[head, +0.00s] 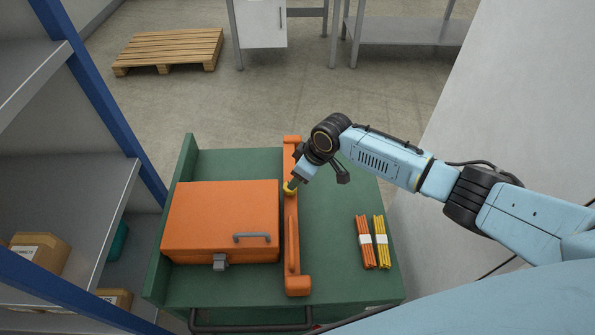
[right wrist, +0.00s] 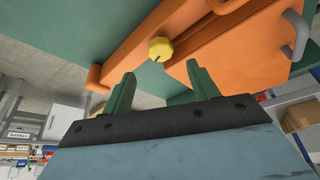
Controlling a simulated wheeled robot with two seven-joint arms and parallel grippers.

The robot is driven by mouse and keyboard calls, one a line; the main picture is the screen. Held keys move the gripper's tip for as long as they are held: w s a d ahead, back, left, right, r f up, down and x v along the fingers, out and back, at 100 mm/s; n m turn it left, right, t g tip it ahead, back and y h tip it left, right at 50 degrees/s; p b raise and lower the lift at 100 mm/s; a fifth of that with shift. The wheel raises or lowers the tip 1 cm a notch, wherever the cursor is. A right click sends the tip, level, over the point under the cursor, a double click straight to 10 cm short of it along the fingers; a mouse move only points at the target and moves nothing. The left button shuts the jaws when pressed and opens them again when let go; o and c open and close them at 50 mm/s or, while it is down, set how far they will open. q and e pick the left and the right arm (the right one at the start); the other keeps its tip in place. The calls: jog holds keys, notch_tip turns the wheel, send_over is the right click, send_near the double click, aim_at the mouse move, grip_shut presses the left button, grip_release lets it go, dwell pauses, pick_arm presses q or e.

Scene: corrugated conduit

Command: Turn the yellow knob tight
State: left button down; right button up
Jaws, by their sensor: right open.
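The yellow knob (head: 290,187) sits on the orange bar (head: 293,228) that runs along the right side of the orange case (head: 222,208) on the green cart. In the right wrist view the knob (right wrist: 160,49) is a small faceted round piece on the bar, just beyond the fingers and roughly between them. My right gripper (head: 293,184) is at the knob in the head view, partly hiding it. In the right wrist view its green fingers (right wrist: 158,81) are apart with nothing between them. My left gripper is not in view.
The green cart top (head: 338,270) holds an orange bundle (head: 366,242) and a yellow bundle (head: 381,241) of sticks to the right of the bar. A shelf (head: 70,185) with boxes stands at the left. A wall (head: 500,110) rises at the right.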

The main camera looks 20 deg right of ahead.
jog(key=shift+s+d+r, duration=0.1)
jog(key=shift+s+r, duration=0.05)
jog(key=shift+r, duration=0.3)
